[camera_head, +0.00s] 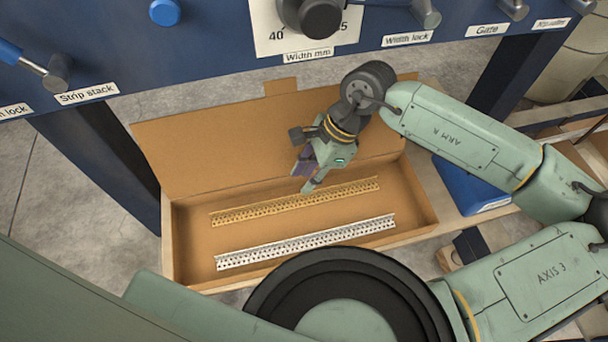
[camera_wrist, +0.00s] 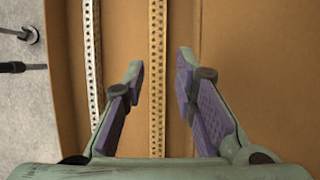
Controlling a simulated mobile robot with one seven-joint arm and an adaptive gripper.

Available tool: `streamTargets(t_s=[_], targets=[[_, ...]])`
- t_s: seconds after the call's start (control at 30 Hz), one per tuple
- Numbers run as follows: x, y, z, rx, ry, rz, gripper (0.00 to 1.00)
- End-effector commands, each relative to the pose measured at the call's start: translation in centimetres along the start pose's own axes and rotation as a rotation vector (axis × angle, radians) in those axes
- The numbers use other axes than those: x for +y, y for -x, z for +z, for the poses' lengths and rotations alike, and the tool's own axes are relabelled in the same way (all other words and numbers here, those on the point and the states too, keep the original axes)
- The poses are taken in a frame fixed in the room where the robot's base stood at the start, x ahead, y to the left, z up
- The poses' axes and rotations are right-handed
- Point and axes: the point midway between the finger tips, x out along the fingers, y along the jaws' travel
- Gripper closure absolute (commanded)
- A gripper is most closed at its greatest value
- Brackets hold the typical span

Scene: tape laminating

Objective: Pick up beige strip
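The beige strip (camera_head: 295,202) is a long perforated piece lying in an open cardboard box (camera_head: 190,281), toward the back of its floor. A white perforated strip (camera_head: 305,242) lies roughly parallel in front of it. My gripper (camera_head: 303,182) is over the beige strip, pointing down. In the wrist view my gripper (camera_wrist: 160,75) is open, with purple-padded fingers on either side of the beige strip (camera_wrist: 157,100) and a gap on both sides. The white strip (camera_wrist: 91,60) runs outside the left finger. How high the fingertips are above the strip is hard to tell.
The box lid (camera_head: 215,145) stands up at the back. A blue panel (camera_head: 190,55) with knobs and labels overhangs the box. A blue bin (camera_head: 470,188) stands to the right. Open box floor lies around the strips.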

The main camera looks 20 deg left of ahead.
Motion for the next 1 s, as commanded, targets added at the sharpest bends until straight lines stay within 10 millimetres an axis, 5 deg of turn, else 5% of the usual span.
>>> streamTargets(t_s=[0.67, 1.0], targets=[[-0.1, -7.1, -0.7, 0.005, -0.004, 0.004, 0.74], [-0.1, -7.6, -0.8, 0.007, -0.004, 0.002, 0.78]])
